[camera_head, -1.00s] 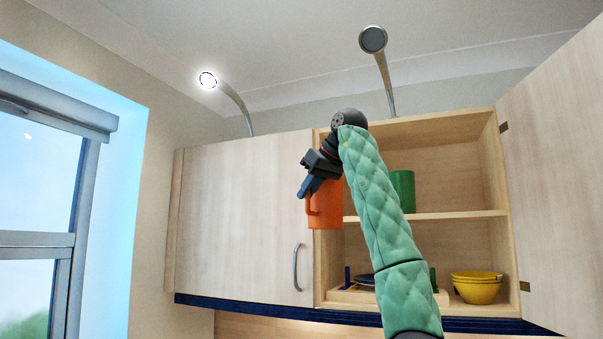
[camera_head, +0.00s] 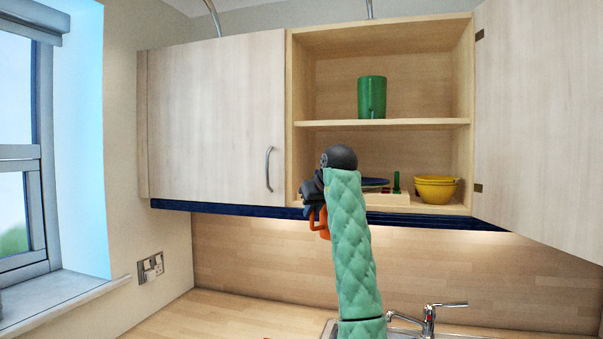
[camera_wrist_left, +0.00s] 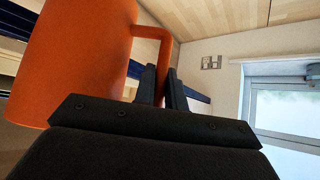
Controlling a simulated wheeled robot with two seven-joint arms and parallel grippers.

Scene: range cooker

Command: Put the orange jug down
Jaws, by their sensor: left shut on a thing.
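The orange jug (camera_wrist_left: 75,60) fills the upper left of the left wrist view, with its handle reaching right to between the fingers. My left gripper (camera_wrist_left: 162,85) is shut on that handle. In the head view the left gripper (camera_head: 314,212) is in front of the cupboard's lower edge, and only a small orange part of the jug (camera_head: 319,222) shows. The rest of the jug is hidden behind my green-sleeved arm and gripper. The jug hangs in the gripper, apart from the counter. My right gripper is not in view.
The open cupboard holds a green mug (camera_head: 371,97) on its upper shelf and yellow bowls (camera_head: 436,190) below. Its right door (camera_head: 540,120) stands wide open. The wooden counter (camera_head: 190,313) is clear at left. A tap (camera_head: 429,318) and sink are at lower right.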

